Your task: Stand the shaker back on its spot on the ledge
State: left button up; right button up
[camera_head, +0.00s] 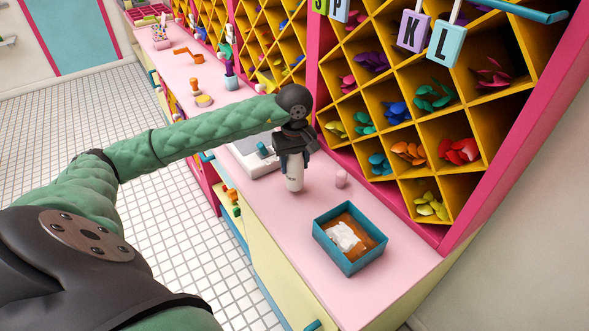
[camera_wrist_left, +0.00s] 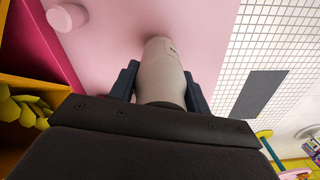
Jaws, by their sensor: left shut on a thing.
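The shaker (camera_head: 294,175) is a pale grey-white cylinder held upright over the pink ledge (camera_head: 292,222) in the head view. My left gripper (camera_head: 293,158) is shut on its upper part. In the left wrist view the shaker (camera_wrist_left: 163,75) sits between the two dark fingers, and its far end is close to the pink surface. I cannot tell whether its base touches the ledge. No marked spot shows clearly; the area under the shaker is partly hidden. My right gripper is in neither view.
A teal tray (camera_head: 350,267) with brown and white contents lies nearer the front. A pale device (camera_head: 247,160) is left of the gripper. Yellow cubbyholes (camera_head: 398,125) with coloured pieces rise behind.

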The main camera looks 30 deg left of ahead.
pick_arm(q)
notch_tip(320, 180, down, 2)
jog(key=shift+f, duration=0.25)
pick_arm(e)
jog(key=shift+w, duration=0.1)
pick_arm(q)
jog(key=shift+f, duration=0.15)
jog(key=o, duration=1.2)
jog(key=shift+o, duration=0.2)
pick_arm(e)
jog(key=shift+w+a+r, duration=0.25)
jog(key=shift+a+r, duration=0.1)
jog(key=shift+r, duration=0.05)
pick_arm(q)
jog(key=shift+r, duration=0.2)
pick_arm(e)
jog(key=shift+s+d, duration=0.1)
